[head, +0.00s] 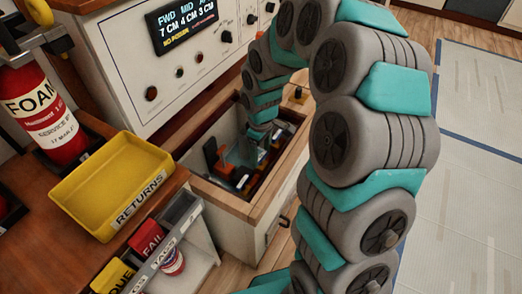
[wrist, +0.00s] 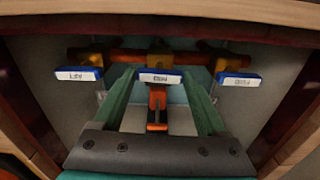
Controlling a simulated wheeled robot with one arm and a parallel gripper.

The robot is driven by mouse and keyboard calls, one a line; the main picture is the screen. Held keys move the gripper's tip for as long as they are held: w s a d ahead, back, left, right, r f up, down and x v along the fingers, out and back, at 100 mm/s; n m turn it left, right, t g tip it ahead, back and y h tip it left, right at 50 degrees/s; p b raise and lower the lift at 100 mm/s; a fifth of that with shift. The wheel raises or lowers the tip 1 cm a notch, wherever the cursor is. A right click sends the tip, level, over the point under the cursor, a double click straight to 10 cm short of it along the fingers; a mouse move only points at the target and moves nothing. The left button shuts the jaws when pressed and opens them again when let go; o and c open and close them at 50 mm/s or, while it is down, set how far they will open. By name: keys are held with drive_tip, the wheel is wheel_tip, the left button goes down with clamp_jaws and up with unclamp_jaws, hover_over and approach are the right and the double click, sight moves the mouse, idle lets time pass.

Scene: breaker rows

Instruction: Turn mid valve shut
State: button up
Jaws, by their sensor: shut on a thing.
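The mid valve (wrist: 157,100) shows in the middle of the wrist view, behind a blue tag (wrist: 160,76). Its orange lever points down the picture, across the orange pipe (wrist: 120,56) running left to right. My gripper (wrist: 159,78) has its two green fingers on either side of this valve and is shut on it; the exact contact is hard to see. In the head view my gripper (head: 252,148) reaches down into the open bay, where the arm hides part of the valves.
Blue-tagged valves sit at left (wrist: 78,74) and right (wrist: 238,79) of the mid one. The bay's wooden rim (head: 222,203) encloses the gripper closely. A display (head: 181,25) reads FWD 7, MID 4 and 3 CM. A yellow returns tray (head: 78,187) stands left.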

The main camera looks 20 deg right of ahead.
sight(261, 156)
drive_tip(key=shift+n, duration=0.4)
drive_tip(key=o, duration=1.1)
drive_tip(key=shift+r, duration=3.9)
drive_tip(key=s+r+m+p, duration=0.1)
drive_tip(key=s+r+m, duration=0.2)
drive_tip(key=s, duration=0.7)
drive_tip(key=s+r+m+g+p, duration=0.1)
drive_tip(key=s+r+m, duration=0.2)
drive_tip(key=s, duration=0.7)
drive_tip(key=s+r+m+p, duration=0.2)
drive_tip(key=s+r, duration=0.3)
drive_tip(key=s, duration=0.5)
drive_tip(key=shift+s+m+g, duration=0.25)
drive_tip(key=shift+m+g, duration=0.15)
drive_tip(key=shift+m, duration=0.2)
